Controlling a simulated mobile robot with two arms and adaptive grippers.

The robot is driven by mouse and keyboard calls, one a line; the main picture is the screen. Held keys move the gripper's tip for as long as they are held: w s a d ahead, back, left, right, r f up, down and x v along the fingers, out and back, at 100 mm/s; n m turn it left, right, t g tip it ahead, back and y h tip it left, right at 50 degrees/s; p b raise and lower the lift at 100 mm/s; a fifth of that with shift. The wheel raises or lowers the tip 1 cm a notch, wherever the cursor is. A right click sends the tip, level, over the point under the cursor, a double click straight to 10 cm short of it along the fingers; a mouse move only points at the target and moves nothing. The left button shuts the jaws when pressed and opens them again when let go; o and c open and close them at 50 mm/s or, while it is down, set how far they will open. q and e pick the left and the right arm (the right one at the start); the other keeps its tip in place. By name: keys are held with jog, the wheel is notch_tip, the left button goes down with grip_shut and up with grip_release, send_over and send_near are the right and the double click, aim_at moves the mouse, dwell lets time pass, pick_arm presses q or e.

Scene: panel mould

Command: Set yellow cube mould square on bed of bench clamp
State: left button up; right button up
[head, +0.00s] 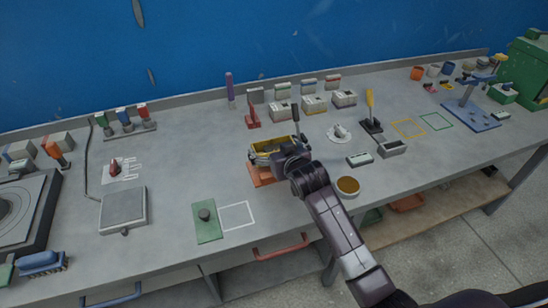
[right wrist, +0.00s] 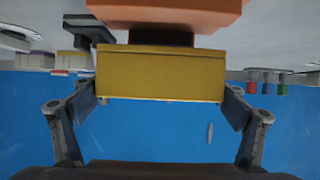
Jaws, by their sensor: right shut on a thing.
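The yellow cube mould (head: 262,153) is near the middle of the bench, its dark hollow top showing in the head view. My right gripper (head: 282,158) is shut on it; in the right wrist view the mould (right wrist: 160,73) spans between the two fingers. An orange block (head: 261,176), which looks like part of the bench clamp, lies under the mould. It also shows in the right wrist view (right wrist: 165,14), with a dark piece between it and the mould. I cannot tell whether the mould touches a bed. My wrist hides the right side. My left gripper is not in view.
A green plate with a dark knob (head: 207,222) and a white outlined square (head: 237,215) lie at front left. A round brown-filled bowl (head: 347,186) stands close beside my right arm. Several small boxes stand behind. A blue fixture (head: 472,114) stands at far right.

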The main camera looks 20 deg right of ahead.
jog(key=shift+f, duration=2.05)
jog(key=shift+f, duration=0.1)
jog(key=o, duration=1.2)
jog(key=shift+f, duration=0.1)
jog(key=shift+r, duration=0.2)
jog(key=v, duration=1.2)
